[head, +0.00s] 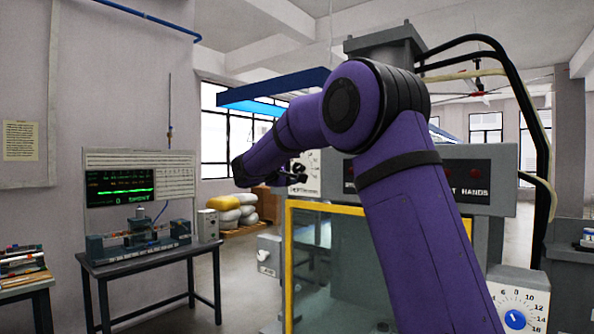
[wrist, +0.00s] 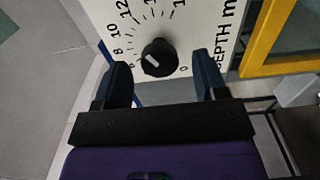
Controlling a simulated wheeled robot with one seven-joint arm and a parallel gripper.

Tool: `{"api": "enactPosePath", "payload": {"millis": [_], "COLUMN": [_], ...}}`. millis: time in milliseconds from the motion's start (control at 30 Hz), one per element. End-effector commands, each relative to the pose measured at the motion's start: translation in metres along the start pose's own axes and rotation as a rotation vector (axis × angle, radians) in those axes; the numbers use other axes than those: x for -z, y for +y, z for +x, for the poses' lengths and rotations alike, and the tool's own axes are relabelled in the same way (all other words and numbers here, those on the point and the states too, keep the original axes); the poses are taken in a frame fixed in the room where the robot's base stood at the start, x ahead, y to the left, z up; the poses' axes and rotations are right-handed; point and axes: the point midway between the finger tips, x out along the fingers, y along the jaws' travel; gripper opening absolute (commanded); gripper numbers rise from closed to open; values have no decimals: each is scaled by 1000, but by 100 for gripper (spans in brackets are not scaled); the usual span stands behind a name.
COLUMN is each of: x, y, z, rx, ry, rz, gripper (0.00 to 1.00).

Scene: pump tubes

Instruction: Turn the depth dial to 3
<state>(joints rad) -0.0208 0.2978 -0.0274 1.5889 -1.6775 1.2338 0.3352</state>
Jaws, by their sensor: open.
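The depth dial is a black round knob (wrist: 158,58) with a white pointer mark, on a white plate (wrist: 228,22) lettered "DEPTH m" in the wrist view. Numbers such as 8, 10 and 12 ring it. The mark lies toward the left, lower side of the knob, roughly toward the 6 and 8 side; the exact reading is unclear. My gripper (wrist: 162,78) is open, with one dark finger on each side below the knob. No contact is visible. In the head view the depth plate (head: 312,170) is partly hidden behind my arm.
A yellow-framed guard (head: 288,270) stands below the depth plate, and its edge (wrist: 268,40) is close in the wrist view. A second dial with a blue knob (head: 515,319) is at the lower right. A bench (head: 150,257) with a tester stands at left.

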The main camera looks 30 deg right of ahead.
Motion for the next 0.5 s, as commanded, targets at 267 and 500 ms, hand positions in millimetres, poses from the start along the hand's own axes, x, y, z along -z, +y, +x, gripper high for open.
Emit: {"api": "enactPosePath", "payload": {"millis": [267, 500], "x": [0, 0], "y": [0, 0], "z": [23, 25], "rx": [0, 0], "ry": [1, 2], "rz": [0, 0], "gripper": [66, 66]}}
